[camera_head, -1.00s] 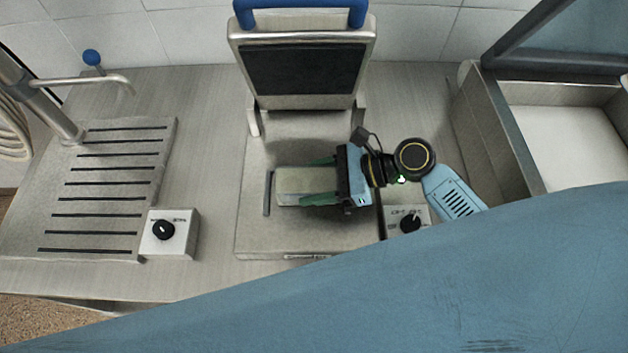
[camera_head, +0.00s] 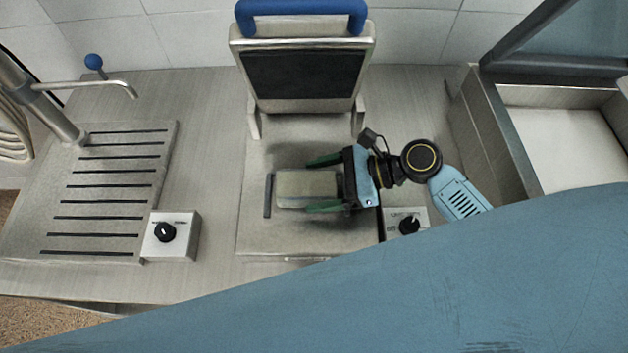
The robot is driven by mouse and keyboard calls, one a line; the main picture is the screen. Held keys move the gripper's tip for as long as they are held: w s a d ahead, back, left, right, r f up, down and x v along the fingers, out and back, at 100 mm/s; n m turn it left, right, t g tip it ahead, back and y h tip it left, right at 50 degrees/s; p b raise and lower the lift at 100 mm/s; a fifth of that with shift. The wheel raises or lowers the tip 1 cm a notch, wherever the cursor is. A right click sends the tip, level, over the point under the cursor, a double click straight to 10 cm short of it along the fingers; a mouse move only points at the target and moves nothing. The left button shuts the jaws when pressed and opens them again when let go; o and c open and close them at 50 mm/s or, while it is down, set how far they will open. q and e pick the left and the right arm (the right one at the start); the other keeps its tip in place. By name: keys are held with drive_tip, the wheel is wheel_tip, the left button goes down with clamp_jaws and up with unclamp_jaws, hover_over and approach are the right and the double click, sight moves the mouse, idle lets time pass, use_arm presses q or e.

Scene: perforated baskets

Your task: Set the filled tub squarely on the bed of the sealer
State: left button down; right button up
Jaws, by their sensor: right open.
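The tub (camera_head: 306,188), a pale rectangular block in this view, sits on the metal bed (camera_head: 300,237) of the sealer, its long side running left to right. My right gripper (camera_head: 325,183) reaches in from the right. Its green fingers are open, one beyond the tub's far side and one by its near side, with gaps visible. The tub's right end is partly hidden by the gripper. The sealer's lid (camera_head: 303,75) with a blue handle (camera_head: 301,17) stands raised behind the bed. My left gripper is not in view.
A slotted drain board (camera_head: 110,190) with a tap (camera_head: 95,85) lies at left. A control box with a black knob (camera_head: 165,232) stands left of the sealer, another (camera_head: 408,223) right of it. A deep metal basin (camera_head: 500,140) is at right. My blue arm covers the front.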

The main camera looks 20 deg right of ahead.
drive_tip(key=p+v, duration=0.4)
drive_tip(key=v, duration=0.6)
drive_tip(key=shift+p, duration=0.3)
drive_tip(key=shift+s+d+r, duration=0.1)
drive_tip(key=shift+d, duration=0.25)
